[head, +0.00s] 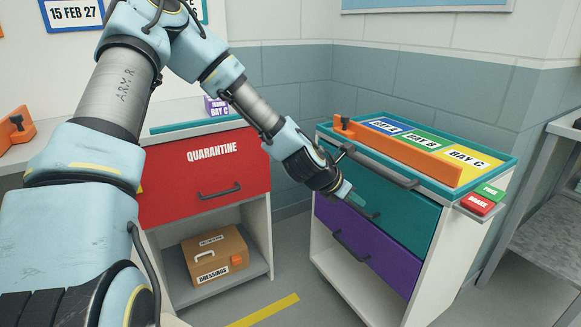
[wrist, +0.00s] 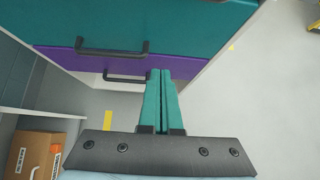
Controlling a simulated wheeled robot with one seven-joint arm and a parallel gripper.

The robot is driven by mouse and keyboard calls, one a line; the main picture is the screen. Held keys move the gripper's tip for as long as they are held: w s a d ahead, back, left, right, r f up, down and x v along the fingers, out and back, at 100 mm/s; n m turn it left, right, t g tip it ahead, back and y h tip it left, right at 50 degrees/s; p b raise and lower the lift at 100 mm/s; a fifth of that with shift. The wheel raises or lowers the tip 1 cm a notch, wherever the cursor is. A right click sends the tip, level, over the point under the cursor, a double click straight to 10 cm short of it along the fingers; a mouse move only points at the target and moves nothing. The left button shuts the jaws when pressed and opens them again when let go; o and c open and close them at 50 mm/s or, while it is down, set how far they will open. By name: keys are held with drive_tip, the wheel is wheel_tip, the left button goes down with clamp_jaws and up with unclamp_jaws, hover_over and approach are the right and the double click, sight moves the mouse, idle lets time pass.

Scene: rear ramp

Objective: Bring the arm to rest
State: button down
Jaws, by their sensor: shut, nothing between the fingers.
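My gripper (head: 356,202) is at the end of my outstretched arm, in front of the teal drawer (head: 408,212) of the right-hand cabinet. In the wrist view its two teal fingers (wrist: 161,74) are pressed together with nothing between them. The fingertips overlap the purple drawer (wrist: 210,67) in that view; I cannot tell whether they touch anything. The teal drawer's handle (wrist: 113,49) is just left of the fingertips in the wrist view. In the head view the arm reaches from the left across the picture.
The red QUARANTINE drawer (head: 188,173) is shut, above a shelf with a cardboard DRESSINGS box (head: 215,258). A tray with an orange bar (head: 402,147) and coloured bay panels tops the right cabinet. Open floor lies between the cabinets.

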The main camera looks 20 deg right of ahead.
drive_tip(key=shift+a, duration=0.1)
drive_tip(key=w+a+r+m+y+p, duration=0.1)
drive_tip(key=a+r+m+y+p, duration=0.3)
drive_tip(key=a, duration=0.7)
drive_tip(key=w+a+r+m+y, duration=0.1)
drive_tip(key=a+r+m, duration=0.1)
drive_tip(key=a+m, duration=0.7)
drive_tip(key=w+a+r+m+y+p, duration=0.2)
drive_tip(key=a+r+m+y, duration=0.1)
drive_tip(key=a, duration=1)
drive_tip(key=s+a+r+m, duration=0.2)
drive_tip(key=a+r, duration=0.1)
drive_tip(key=a, duration=0.2)
drive_tip(key=s+a+r+m+y+p, duration=0.1)
drive_tip(key=s+a+r+m, duration=0.2)
drive_tip(key=a, duration=0.3)
drive_tip(key=shift+s+a+r, duration=0.25)
drive_tip(key=shift+s+a, duration=0.05)
